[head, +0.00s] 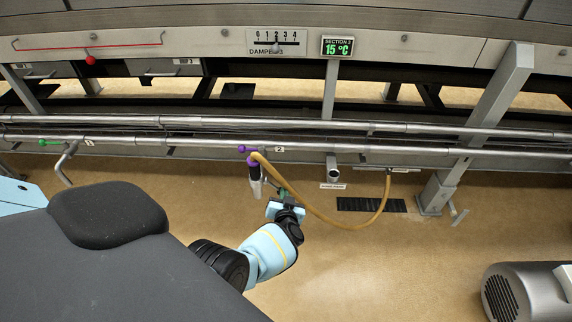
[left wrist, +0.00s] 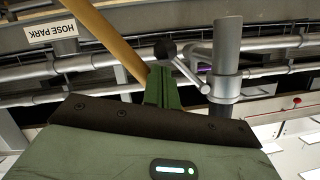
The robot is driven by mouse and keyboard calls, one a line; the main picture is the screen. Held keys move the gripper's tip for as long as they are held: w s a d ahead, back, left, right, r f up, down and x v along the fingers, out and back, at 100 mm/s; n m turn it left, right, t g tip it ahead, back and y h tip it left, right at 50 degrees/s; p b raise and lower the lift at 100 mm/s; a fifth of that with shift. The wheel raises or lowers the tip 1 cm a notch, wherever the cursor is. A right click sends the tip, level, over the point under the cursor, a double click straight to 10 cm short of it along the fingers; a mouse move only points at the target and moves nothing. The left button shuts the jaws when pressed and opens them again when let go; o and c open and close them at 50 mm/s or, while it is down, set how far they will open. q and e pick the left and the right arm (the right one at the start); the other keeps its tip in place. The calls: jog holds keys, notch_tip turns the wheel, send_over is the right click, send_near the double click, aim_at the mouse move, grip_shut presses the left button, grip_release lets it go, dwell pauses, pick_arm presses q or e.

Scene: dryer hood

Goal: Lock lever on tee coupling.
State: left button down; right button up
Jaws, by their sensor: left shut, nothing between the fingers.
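In the head view, the coupling (head: 255,180) hangs below the pipe at the tag 2, with a purple band near its top. In the left wrist view it appears as a grey cylinder (left wrist: 228,50) with a dark end. A lever arm (left wrist: 190,67) with a dark round knob (left wrist: 165,49) reaches from beside it toward my fingers. My left gripper (head: 279,186) is just right of the coupling, with its green fingers (left wrist: 158,84) shut and empty. The fingertips appear close to the knob; contact cannot be told. My right gripper is not in view.
A tan hose (head: 335,222) loops from near the purple valve handle (head: 248,149) to the pipe at the right. A hose park sign (left wrist: 64,31) shows in the left wrist view. A motor (head: 520,290) stands at lower right. The floor between is clear.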

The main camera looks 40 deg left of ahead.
pick_arm(q)
jog(key=shift+s+f, duration=0.1)
jog(key=shift+f, duration=0.15)
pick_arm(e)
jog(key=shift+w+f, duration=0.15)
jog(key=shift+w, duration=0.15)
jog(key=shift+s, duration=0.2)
